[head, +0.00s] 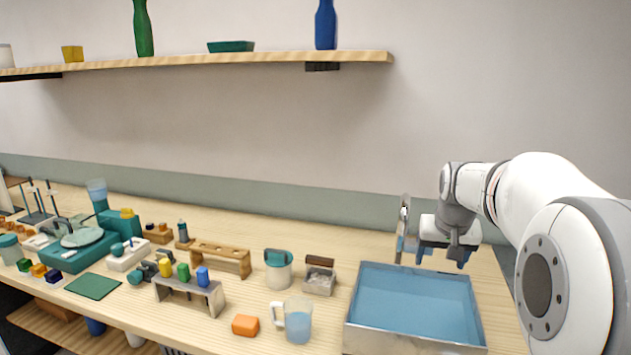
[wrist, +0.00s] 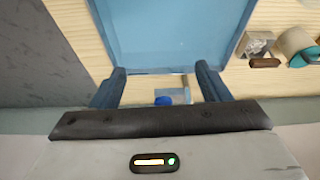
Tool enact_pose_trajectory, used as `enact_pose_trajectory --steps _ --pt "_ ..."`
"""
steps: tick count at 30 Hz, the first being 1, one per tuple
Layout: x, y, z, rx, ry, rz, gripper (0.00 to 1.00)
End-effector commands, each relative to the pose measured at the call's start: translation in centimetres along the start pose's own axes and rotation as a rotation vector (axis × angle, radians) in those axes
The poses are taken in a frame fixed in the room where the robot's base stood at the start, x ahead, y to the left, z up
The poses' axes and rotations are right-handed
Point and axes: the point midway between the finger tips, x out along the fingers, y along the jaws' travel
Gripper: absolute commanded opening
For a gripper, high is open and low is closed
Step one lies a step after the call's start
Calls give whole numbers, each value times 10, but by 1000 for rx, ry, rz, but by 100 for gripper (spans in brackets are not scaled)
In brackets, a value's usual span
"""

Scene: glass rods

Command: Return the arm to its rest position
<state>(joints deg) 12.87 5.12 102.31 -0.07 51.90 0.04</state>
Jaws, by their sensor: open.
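My gripper (head: 442,260) is at the end of my white arm, over the back edge of a blue basin (head: 349,312) on the right side of the bench. Its two dark blue fingers point down and stand apart, with nothing held between them. In the wrist view the open fingers of my gripper (wrist: 161,82) frame the basin's near edge. A small blue round piece (wrist: 163,100) on a metal part shows between them, apart from both fingers. A grey metal post (head: 402,228) stands just left of my gripper, behind the basin.
Left of the basin stand a glass jug (head: 298,322), an orange block (head: 245,325), a teal-lidded jar (head: 278,270) and a small grey box (head: 318,280). Racks and lab gear crowd the bench's left. A wooden shelf (head: 200,61) with bottles runs along the wall above.

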Motion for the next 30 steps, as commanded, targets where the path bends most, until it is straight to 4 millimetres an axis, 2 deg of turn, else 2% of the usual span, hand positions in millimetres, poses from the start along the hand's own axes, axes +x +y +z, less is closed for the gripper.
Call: enact_pose_trajectory --steps 5,8,12,15,18,21,23,30 --pt "-17 -22 56 -47 -22 -17 70" --pt "-26 -35 105 -85 -41 -29 70" --pt "-32 -47 180 -141 -70 -46 70" --pt "-31 -51 225 -174 -88 -55 70" --pt "-28 -52 258 -198 -101 -61 70" --pt "-26 -53 277 -211 -110 -65 70" --pt "-25 -53 282 -215 -113 -65 70" --pt "-24 -53 284 -216 -115 -66 70"
